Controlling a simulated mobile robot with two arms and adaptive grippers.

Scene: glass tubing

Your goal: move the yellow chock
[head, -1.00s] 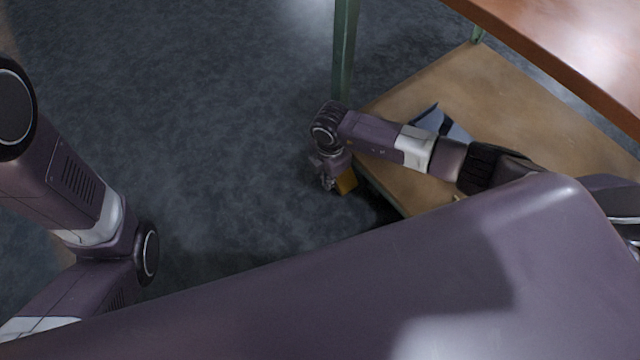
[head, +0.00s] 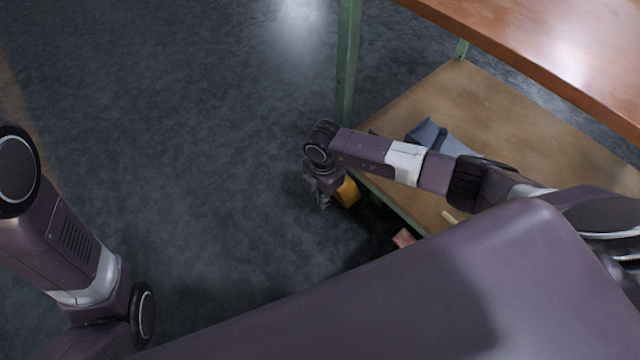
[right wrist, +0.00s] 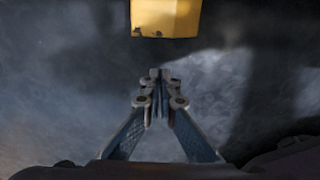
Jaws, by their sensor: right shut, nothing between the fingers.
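The yellow chock (head: 348,191) is beside my right gripper (head: 323,201) in the head view, low down next to the shelf's edge and partly hidden by my right arm. In the right wrist view the chock (right wrist: 166,17) is at the top centre, cut off by the frame, with small worn marks along its lower edge. The right gripper (right wrist: 157,76) has its fingers together with nothing between them. A gap shows between the fingertips and the chock. My left arm is at the left of the head view, but its gripper is not visible.
A bench with a reddish-brown top (head: 540,45), green legs and a lower wooden shelf (head: 400,108) stands at the right. A grey-blue object (head: 432,137) lies on the shelf. A small reddish block (head: 403,238) is by the shelf's near edge. The grey floor (head: 200,130) at left is clear.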

